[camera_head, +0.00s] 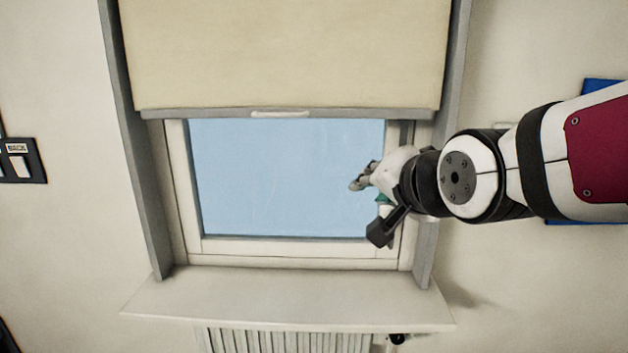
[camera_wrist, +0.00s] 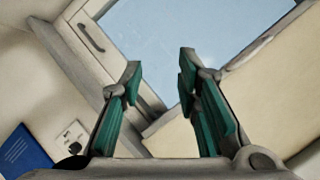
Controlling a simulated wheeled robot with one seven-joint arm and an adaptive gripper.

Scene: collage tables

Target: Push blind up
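The blind (camera_head: 285,55) is a cream panel covering the upper part of the window, with a grey bottom bar (camera_head: 190,113) and a pale handle (camera_head: 280,114) at the bar's middle. In the wrist view the cream blind (camera_wrist: 265,105) slants across the right side. My gripper (camera_head: 362,178) is in front of the window's right side, below the bar and to the right of the handle. In the wrist view, my gripper (camera_wrist: 160,78) has its green-padded fingers apart with nothing between them.
The window pane (camera_head: 285,180) shows pale blue below the blind. A white sill (camera_head: 285,300) juts out beneath it, above a radiator (camera_head: 285,341). Grey side rails (camera_head: 140,190) flank the window. A blue panel (camera_wrist: 25,150) and a socket (camera_wrist: 72,137) are on the wall.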

